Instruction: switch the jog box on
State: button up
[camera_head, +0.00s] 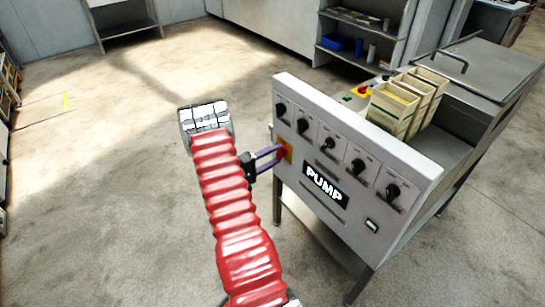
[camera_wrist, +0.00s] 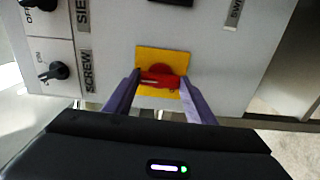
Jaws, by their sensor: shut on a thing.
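A grey box with a sloped front panel (camera_head: 305,180) stands right of centre in the head view, with a black "PUMP" label (camera_head: 324,188). A red rotary switch (camera_wrist: 162,80) on a square yellow plate (camera_wrist: 150,58) sits at the panel's left edge; the plate also shows in the head view (camera_head: 288,149). My gripper (camera_wrist: 162,84) has its purple fingers on both sides of the red switch and is shut on it. The red handle lies roughly crosswise between the fingertips in the wrist view. In the head view my gripper (camera_head: 281,155) hides most of the switch.
Several black rotary knobs line the panel, one of them near the switch (camera_wrist: 55,72). Cream bins (camera_head: 395,108) stand behind the panel, near a red-and-yellow button (camera_head: 362,91). A steel lidded machine (camera_head: 485,65) is behind right. The floor at left (camera_head: 90,190) is open.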

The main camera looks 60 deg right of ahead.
jog(key=o, duration=1)
jog(key=shift+o, duration=0.2)
jog(key=shift+w+a, duration=0.1)
jog(key=shift+a, duration=0.05)
jog(key=v, duration=1.3)
jog(key=shift+a+f, duration=0.15)
jog(key=shift+a, duration=0.05)
jog(key=shift+w, duration=0.1)
